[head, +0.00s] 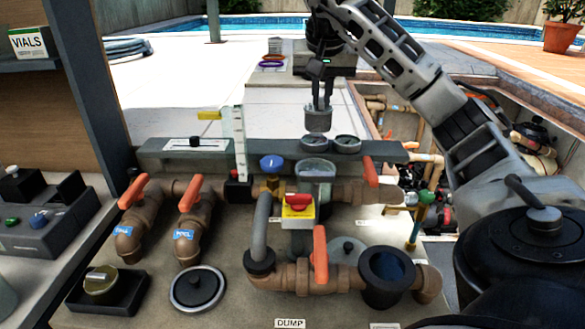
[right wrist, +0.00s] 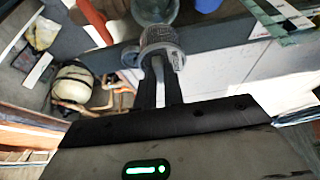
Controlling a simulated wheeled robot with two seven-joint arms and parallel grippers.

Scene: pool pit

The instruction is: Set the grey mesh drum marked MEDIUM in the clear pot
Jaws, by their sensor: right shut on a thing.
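My right gripper (head: 321,101) comes down from the top and is shut on the grey mesh drum (head: 318,120), holding it upright in the air above the back of the pipework. The clear pot (head: 317,169) stands open below the drum, nearer to me, among the pipes. In the right wrist view, the drum (right wrist: 163,42) sits between the fingertips and the clear pot (right wrist: 154,12) shows just beyond it, apart from it. I cannot read the drum's marking. My left gripper is not in view.
An upright clear gauge (head: 239,145) stands to the left.

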